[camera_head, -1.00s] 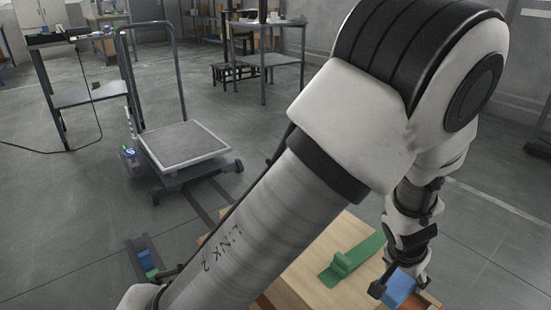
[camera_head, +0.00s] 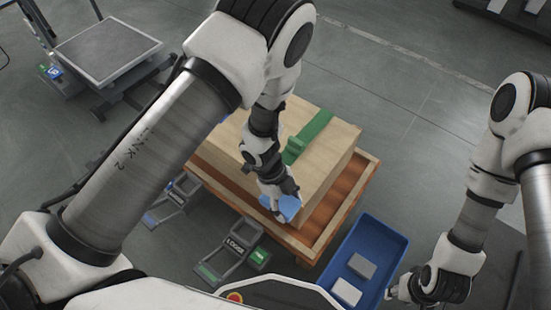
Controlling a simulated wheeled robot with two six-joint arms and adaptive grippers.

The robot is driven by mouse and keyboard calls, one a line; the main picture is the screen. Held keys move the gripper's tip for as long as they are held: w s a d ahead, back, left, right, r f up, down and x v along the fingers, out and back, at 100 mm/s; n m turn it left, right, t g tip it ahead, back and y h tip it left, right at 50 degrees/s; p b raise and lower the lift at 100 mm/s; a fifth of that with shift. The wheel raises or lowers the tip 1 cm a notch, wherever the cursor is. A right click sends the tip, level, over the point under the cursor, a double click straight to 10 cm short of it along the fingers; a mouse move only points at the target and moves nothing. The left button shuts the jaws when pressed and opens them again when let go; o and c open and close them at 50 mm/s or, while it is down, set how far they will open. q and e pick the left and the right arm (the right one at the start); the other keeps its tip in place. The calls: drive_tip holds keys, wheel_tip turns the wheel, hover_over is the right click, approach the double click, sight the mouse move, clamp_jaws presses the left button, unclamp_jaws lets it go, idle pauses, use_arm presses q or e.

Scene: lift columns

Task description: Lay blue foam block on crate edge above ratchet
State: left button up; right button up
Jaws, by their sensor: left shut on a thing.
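A wooden crate (camera_head: 336,150) sits on a reddish-brown pallet (camera_head: 352,195). A green strap (camera_head: 316,128) crosses the crate's top, with a green ratchet (camera_head: 295,149) on it. My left gripper (camera_head: 278,198) comes down over the crate's near edge, shut on a blue foam block (camera_head: 287,208). The block is at that edge, below the ratchet in the picture. The gripper partly hides it, and I cannot tell whether it touches the crate. My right gripper (camera_head: 394,288) is low beside a blue bin; its fingers are too small to judge.
The blue bin (camera_head: 392,243) holds pale grey blocks (camera_head: 360,266) to the right of the pallet. Grey floor devices, one marked "LOOSE" (camera_head: 238,245), lie left of the pallet. A cart (camera_head: 108,52) stands at the upper left. Open floor lies beyond the crate.

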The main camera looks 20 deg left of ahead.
use_arm(q)
drive_tip(key=shift+s+f, duration=0.1)
drive_tip(key=shift+s, duration=0.7)
drive_tip(key=shift+f, duration=0.35)
drive_tip(key=shift+w+a+f+b, duration=0.25)
drive_tip(key=shift+w+f+b, duration=0.15)
drive_tip(key=shift+w+b, duration=0.55)
drive_tip(key=w+a+b, duration=0.1)
drive_tip(key=w, duration=0.3)
drive_tip(key=w+a+b, duration=0.1)
drive_tip(key=w, duration=0.3)
drive_tip(key=w+a+b, duration=0.1)
drive_tip(key=w, duration=0.3)
drive_tip(key=shift+w+a+f, duration=0.3)
drive_tip(key=shift+a+f, duration=0.05)
drive_tip(key=shift+a, duration=0.05)
drive_tip(key=f, duration=0.1)
drive_tip(key=f+b, duration=0.2)
drive_tip(key=shift+w+a+f, duration=0.15)
drive_tip(key=shift+w+f, duration=0.1)
drive_tip(key=shift+f, duration=0.05)
drive_tip(key=shift+r, duration=0.1)
drive_tip(key=shift+c, duration=0.3)
use_arm(e)
wheel_tip(320, 180, down, 6)
drive_tip(key=shift+r, duration=0.1)
